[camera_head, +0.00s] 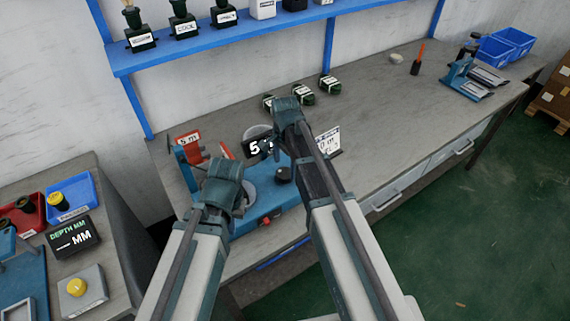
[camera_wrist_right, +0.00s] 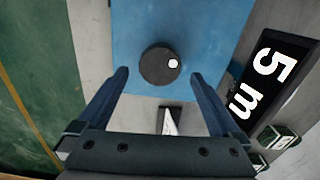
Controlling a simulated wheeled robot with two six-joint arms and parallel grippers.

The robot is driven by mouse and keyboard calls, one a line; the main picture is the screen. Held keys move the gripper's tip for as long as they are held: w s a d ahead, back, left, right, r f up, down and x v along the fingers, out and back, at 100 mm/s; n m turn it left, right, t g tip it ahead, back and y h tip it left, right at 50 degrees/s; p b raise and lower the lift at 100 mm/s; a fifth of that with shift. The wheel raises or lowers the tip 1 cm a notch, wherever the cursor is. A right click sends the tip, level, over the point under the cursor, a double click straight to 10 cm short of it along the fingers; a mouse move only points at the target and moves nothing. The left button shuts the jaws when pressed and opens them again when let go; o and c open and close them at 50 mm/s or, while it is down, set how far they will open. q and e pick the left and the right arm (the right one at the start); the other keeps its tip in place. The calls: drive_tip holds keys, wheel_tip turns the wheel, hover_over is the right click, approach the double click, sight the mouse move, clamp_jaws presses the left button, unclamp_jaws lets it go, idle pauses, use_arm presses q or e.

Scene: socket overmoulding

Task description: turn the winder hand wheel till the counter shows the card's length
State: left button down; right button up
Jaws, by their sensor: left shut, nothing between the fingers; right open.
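The winder has a blue base (camera_head: 262,207) on the bench. Its counter (camera_head: 257,147) is a black display, partly covered by my right arm; in the right wrist view the counter (camera_wrist_right: 272,82) reads "5 m". A dark round knob (camera_head: 283,174) stands on the blue base. From above, the dark knob (camera_wrist_right: 158,66) has a white spot at its right. My right gripper (camera_wrist_right: 160,74) is open, its fingers either side of the knob in the picture; contact is not visible. My left gripper (camera_head: 222,180) is shut and empty over the winder's left part. A white card (camera_head: 327,140) stands at right, its number unclear.
A blue shelf (camera_head: 230,32) with bottles runs above.

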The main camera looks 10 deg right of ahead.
sight(285, 172)
wheel_tip(285, 172, up, 11)
drive_tip(key=p, duration=0.9)
drive_tip(key=shift+f+p, duration=0.15)
drive_tip(key=shift+p, duration=0.15)
drive_tip(key=s+d+n, duration=0.4)
drive_tip(key=s+n, duration=0.9)
drive_tip(key=s, duration=0.2)
drive_tip(key=s+a+n+h, duration=0.1)
drive_tip(key=s+a+n, duration=0.2)
drive_tip(key=a, duration=0.7)
drive_tip(key=shift+s+a+f+n+b, duration=0.3)
drive_tip(key=shift+s+a+n, duration=0.1)
drive_tip(key=shift+s, duration=0.6)
drive_tip(key=shift+s, duration=0.1)
